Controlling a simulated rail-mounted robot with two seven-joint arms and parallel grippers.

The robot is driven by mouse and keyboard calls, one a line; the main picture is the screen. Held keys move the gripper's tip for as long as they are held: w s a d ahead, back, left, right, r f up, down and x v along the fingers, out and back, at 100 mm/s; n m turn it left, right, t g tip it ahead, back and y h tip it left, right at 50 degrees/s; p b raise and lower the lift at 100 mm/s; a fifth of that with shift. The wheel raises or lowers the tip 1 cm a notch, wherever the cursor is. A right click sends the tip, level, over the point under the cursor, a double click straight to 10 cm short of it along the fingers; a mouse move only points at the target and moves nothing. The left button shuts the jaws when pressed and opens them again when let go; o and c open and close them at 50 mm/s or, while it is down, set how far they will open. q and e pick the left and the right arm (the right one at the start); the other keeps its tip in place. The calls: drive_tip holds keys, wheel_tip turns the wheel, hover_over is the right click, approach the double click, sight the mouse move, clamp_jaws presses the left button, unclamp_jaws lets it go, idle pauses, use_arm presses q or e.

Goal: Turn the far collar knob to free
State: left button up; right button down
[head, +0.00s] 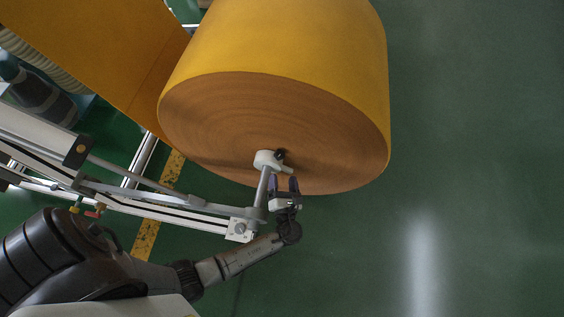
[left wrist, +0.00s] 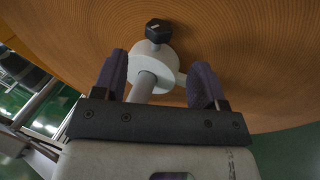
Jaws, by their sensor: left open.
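A white collar (head: 265,159) sits on a grey shaft (head: 262,190) against the end face of a large orange felt roll (head: 275,35). A black knob (head: 280,154) stands out from the collar. Only this one collar shows. In the left wrist view the faceted knob (left wrist: 158,31) is above the collar (left wrist: 160,58), with a small pale mark on it. My left gripper (head: 284,184) is open and empty, just below the knob in the head view. Its dark fingers lie either side of the collar and shaft in the left wrist picture, with the knob beyond the fingertips. My right gripper is out of view.
A pale rail frame (head: 170,208) runs in from the left to the shaft's end, close to my left arm. A felt sheet (head: 95,50) hangs at upper left. Yellow floor tape (head: 146,240) lies below the frame. The green floor (head: 475,160) is clear on the right.

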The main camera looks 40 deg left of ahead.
use_arm(q)
drive_tip(key=shift+p+v, duration=0.5)
drive_tip(key=shift+v, duration=1.9)
